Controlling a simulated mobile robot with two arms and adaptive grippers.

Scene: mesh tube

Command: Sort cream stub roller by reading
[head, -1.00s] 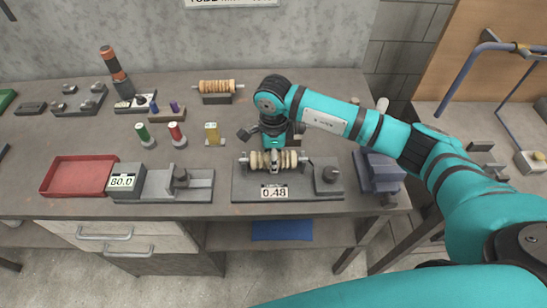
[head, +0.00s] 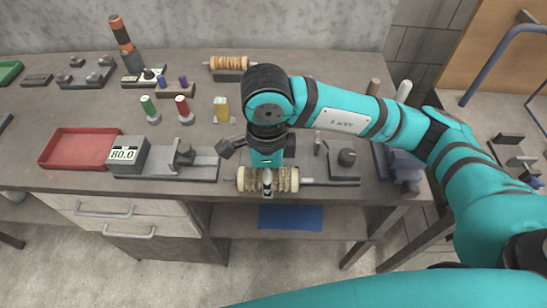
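The cream stub roller (head: 286,179), ribbed cream discs on a thin grey shaft, is level in my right gripper (head: 267,182). The gripper points down and is shut around the roller's middle, in front of the grey reading fixture (head: 343,173). The roller and gripper hide that fixture's display and much of its base. A second grey device (head: 190,161) to the left shows 80.0 on its display (head: 123,154). A red tray (head: 78,134) is left of it, and part of a green tray (head: 8,72) is at the far left. My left gripper is not in view.
A tan roller (head: 230,63) rests on a stand at the back. Green (head: 148,106) and red (head: 183,106) cylinders and a yellow block (head: 221,106) stand mid-table. A dark-orange striped post (head: 124,45) stands back left. A blue-grey block (head: 397,165) is at the right.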

